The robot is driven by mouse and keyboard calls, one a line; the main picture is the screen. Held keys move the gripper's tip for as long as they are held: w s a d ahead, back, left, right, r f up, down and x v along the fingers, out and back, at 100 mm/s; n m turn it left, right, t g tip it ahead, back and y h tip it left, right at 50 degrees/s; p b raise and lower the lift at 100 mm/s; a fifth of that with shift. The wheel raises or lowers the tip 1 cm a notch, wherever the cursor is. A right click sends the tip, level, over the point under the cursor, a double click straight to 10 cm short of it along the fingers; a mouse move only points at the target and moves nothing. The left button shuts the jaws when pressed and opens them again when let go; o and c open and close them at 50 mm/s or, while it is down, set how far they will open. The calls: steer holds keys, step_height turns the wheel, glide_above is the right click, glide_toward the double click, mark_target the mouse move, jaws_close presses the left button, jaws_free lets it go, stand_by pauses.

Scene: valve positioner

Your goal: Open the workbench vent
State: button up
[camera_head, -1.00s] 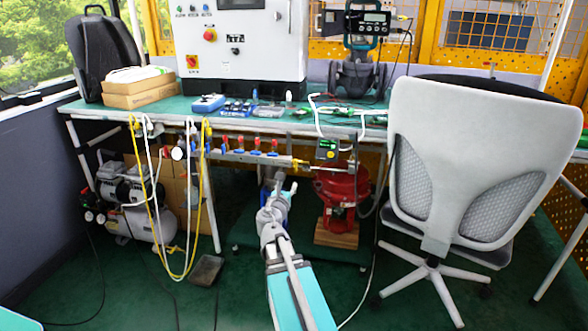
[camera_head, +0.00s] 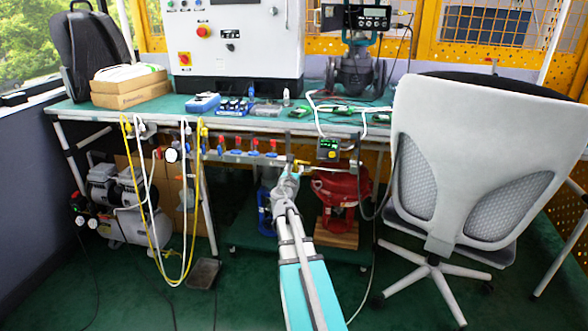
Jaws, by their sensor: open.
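A manifold bar (camera_head: 232,156) runs under the front edge of the workbench (camera_head: 216,128). It carries several small valves with red handles (camera_head: 255,144) and a blue one at its left end. Brass-coloured fittings and tubing (camera_head: 308,167) lead from its right end toward a red actuator (camera_head: 346,192). Which of these parts is the vent I cannot tell. My gripper (camera_head: 291,168) is open at the right end of the manifold, in front of the fittings. My own arm partly hides its fingers, and contact cannot be made out.
An office chair (camera_head: 480,150) stands close on the right. Yellow and white hoses (camera_head: 130,185) hang from the bench at left, before a compressor (camera_head: 118,205). A small lit device (camera_head: 328,149) hangs beside the manifold.

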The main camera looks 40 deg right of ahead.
steer(key=shift+w+d, duration=0.15)
jaws_close()
stand_by(0.4)
